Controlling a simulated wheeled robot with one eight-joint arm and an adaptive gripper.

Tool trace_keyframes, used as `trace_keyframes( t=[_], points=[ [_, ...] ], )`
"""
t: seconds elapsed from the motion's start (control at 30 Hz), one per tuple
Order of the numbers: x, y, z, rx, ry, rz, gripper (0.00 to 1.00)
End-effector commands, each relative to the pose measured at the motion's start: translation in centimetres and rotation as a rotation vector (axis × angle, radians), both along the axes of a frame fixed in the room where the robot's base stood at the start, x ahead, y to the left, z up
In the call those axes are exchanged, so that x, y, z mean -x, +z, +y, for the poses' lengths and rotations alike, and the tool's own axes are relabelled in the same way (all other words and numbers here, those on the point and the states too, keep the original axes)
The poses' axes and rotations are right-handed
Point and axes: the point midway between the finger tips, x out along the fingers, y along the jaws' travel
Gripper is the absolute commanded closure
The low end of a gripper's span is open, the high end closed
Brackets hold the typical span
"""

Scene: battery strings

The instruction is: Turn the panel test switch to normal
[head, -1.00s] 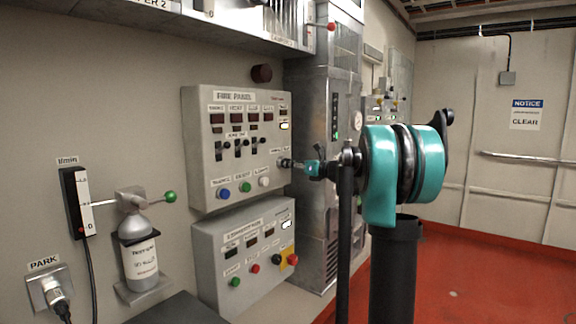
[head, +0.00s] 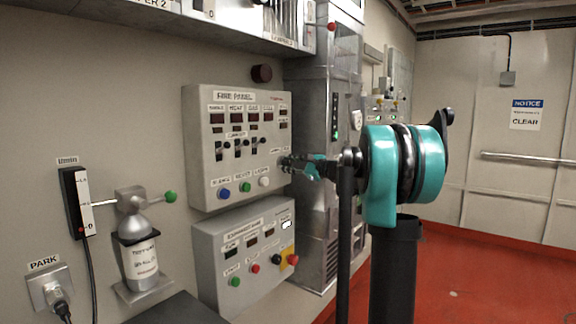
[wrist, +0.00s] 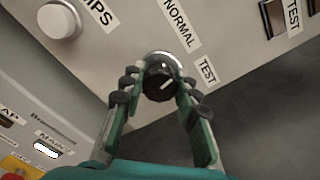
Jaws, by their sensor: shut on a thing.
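The panel test switch (wrist: 159,82) is a round black knob with a white pointer line, in the middle of the wrist view. The NORMAL label (wrist: 181,22) and the TEST label (wrist: 207,71) are printed beside it. My gripper (wrist: 156,98) has a finger on either side of the knob and is shut on it. The pointer slants up to the right, toward the label side; its exact setting is hard to read. In the head view my gripper (head: 290,163) meets the lower right of the fire panel (head: 200,150) and hides the switch.
A second grey panel (head: 210,250) with several buttons is mounted below. A white button (wrist: 59,20) sits near the switch in the wrist view. A test gas cylinder (head: 139,258) with a green knob stands at left. Red floor is open at right.

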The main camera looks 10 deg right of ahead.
Motion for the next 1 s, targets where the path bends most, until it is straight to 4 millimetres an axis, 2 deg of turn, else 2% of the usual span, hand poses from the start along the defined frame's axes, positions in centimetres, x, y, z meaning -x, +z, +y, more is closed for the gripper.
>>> trace_keyframes(
  t=[0.5, 1.0],
  points=[
    [0.05, -0.08, 0.01, 0.316, 0.001, -0.315, 0.99],
    [0.06, -0.11, 0.02, 0.447, 0.001, -0.446, 0.99]
  ],
)
